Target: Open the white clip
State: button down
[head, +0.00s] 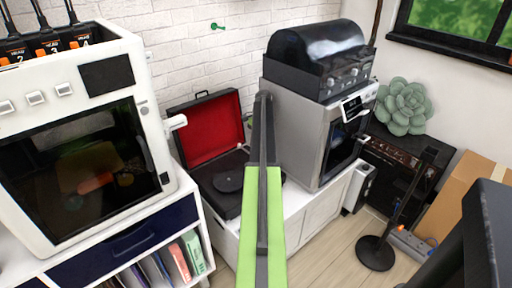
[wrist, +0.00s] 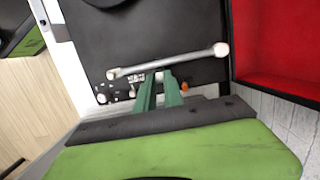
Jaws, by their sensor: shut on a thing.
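In the wrist view, a small white piece, which looks like the white clip (wrist: 159,76), sits between the tips of my gripper (wrist: 160,83), just below a pale tonearm (wrist: 190,59). The green fingers are close together and shut on this piece, most of which they hide. The tonearm lies across the black deck of the record player (wrist: 150,30). Whether the clip is fastened around the tonearm cannot be told. In the head view, the record player (head: 211,176) stands open on a white cabinet; my arm hides the clip and gripper.
The raised red-lined lid (wrist: 275,45) stands close to the right of my gripper in the wrist view. In the head view, a large white printer (head: 155,165) stands left of the record player and a grey machine (head: 293,130) right.

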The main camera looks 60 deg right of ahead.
jog(key=c, duration=1.4)
grip_release()
jog(key=shift+c, duration=0.2)
notch_tip(320, 180, up, 12)
jog(key=d+p, duration=0.2)
jog(key=p, duration=1)
jog(key=shift+s, duration=0.3)
jog(key=shift+f, duration=0.2)
